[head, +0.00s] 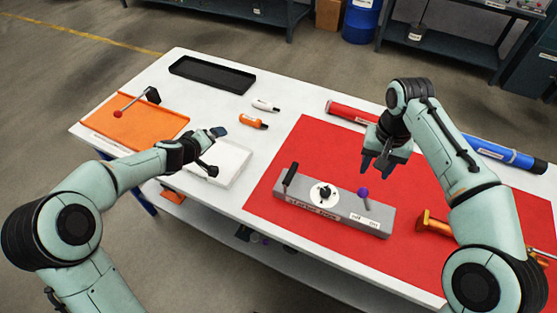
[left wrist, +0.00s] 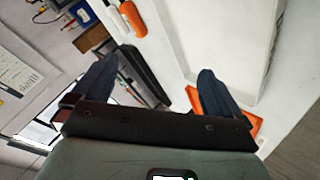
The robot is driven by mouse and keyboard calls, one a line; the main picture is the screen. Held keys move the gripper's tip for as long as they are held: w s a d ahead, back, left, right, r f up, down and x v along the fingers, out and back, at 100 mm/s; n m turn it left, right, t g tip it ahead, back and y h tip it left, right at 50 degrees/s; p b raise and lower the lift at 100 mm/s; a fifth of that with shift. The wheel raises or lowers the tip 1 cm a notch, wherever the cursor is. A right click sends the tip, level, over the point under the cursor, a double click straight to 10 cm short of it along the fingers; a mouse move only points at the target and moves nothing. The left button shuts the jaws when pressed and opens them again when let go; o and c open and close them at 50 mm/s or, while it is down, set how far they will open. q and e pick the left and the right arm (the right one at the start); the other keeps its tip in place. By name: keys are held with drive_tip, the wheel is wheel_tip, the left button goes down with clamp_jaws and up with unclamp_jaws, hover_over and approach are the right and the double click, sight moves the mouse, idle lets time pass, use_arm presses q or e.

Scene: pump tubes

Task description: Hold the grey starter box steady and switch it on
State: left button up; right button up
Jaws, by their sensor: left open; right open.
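The grey starter box (head: 345,222) lies on the red mat near the table's front edge. It has a black upright handle (head: 290,175) at its left end, a black rotary knob on a white dial (head: 324,195) in the middle, and a purple knob (head: 363,192) toward the right. My right gripper (head: 375,168) is open and empty, above the red mat just behind the box's right part. My left gripper (head: 215,150) is above the white tray, left of the box and apart from it. The left wrist view shows its two fingers (left wrist: 153,90) spread with nothing between them.
An orange tray (head: 135,125) with a red-knobbed lever and a black tray (head: 212,74) are at the back left. Orange and white bottles (head: 253,123) lie mid-table. An orange tool (head: 435,224) lies right of the box.

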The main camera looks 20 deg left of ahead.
use_arm(q)
drive_tip(key=w+d+r+m+h, duration=0.3)
drive_tip(key=d+m+h, duration=0.15)
drive_tip(key=d, duration=0.55)
drive_tip(key=r+m+g+y, duration=0.1)
drive_tip(key=m+g+y, duration=0.2)
drive_tip(key=m+g, duration=0.85)
hover_over(282, 189)
drive_tip(key=d, duration=0.1)
drive_tip(key=shift+w+m+t, duration=0.25)
drive_tip(key=shift+m+t, duration=0.6)
drive_tip(key=shift+m, duration=0.05)
drive_tip(key=shift+s+a+r+y, duration=0.25)
drive_tip(key=shift+r+y, duration=0.2)
drive_tip(key=shift+y, duration=0.2)
drive_tip(key=f, duration=1.3)
drive_tip(key=shift+a+f, duration=0.1)
drive_tip(key=shift+a, duration=0.1)
